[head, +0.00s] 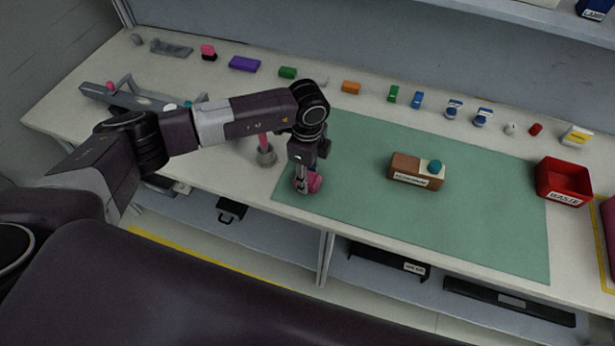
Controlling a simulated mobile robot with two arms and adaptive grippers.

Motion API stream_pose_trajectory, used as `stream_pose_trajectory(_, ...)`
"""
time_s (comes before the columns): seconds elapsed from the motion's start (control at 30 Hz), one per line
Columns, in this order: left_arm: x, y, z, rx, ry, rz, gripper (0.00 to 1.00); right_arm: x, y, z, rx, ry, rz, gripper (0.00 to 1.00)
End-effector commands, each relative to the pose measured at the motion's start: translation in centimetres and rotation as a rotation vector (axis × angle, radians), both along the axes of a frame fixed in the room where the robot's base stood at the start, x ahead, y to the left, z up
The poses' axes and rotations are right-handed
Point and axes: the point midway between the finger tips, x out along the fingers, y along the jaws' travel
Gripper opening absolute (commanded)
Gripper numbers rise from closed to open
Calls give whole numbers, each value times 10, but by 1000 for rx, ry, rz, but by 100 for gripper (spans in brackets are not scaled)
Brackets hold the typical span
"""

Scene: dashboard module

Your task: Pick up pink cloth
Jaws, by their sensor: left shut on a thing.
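The pink cloth (314,182) is a small crumpled pink bundle at the left edge of the green mat. My left gripper (303,186) points down over it and is shut on it; the fingers hide part of the cloth. I cannot tell whether the cloth touches the mat. My right gripper does not show.
A brown and cream block with a teal knob (405,171) stands on the green mat (480,220). A red waste bin (564,183) is at the right. A grey holder with a pink handle (266,156) stands left of my gripper. Several small coloured parts line the back.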

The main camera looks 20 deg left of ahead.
Motion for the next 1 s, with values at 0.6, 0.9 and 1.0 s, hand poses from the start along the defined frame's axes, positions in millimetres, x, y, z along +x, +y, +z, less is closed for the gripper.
stream_pose_trajectory(0.6,2,0,124,-1,-9,-1,12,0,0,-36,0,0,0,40)
stream_pose_trajectory(0.9,1,0,185,-1,-4,0,12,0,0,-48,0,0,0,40)
stream_pose_trajectory(1.0,1,0,193,0,-2,0,12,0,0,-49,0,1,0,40)
